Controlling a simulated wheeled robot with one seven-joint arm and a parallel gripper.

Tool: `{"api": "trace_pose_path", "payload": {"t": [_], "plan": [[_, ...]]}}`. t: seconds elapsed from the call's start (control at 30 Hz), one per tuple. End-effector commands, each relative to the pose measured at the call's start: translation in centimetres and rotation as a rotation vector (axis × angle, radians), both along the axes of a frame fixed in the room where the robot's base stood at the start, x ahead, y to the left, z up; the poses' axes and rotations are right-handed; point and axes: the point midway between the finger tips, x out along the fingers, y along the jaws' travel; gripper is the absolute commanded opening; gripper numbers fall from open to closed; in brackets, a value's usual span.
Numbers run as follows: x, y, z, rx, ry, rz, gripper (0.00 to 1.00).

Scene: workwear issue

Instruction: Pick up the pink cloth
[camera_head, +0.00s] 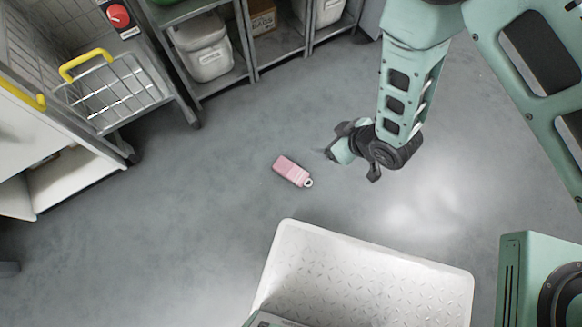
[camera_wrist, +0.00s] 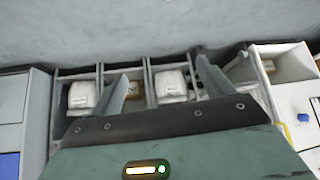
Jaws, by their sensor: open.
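The pink cloth (camera_head: 291,170) lies on the grey floor near the middle of the head view. It looks like a small flat rounded block with a pale ring at its lower right end. My gripper (camera_head: 340,150) is up and to the right of it in that picture, apart from it. The gripper also shows in the wrist view (camera_wrist: 160,82), with its two fingers spread and nothing between them. The pink cloth does not show in the wrist view, which faces shelves.
A white textured tray or platform (camera_head: 370,285) is at the bottom. Grey shelves (camera_head: 245,75) with white bins (camera_head: 204,48) line the top. A wire basket (camera_head: 108,92) with yellow handles is at the left. The floor around the pink cloth is clear.

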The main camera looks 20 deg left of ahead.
Motion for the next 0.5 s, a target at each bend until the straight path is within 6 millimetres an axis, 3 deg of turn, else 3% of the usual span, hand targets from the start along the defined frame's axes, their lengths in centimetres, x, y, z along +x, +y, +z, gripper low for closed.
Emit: {"api": "trace_pose_path", "payload": {"t": [0.03,0.2,0.33,0.5], "plan": [[-0.8,-0.4,-5.4,0.008,-0.006,0.029,0.80],[-2.7,-1.2,-13.2,0.063,-0.034,0.112,0.80],[-3.8,-1.8,-16.6,0.094,-0.042,0.155,0.80],[-4.3,-1.8,-18.4,0.116,-0.048,0.182,0.80]]}}
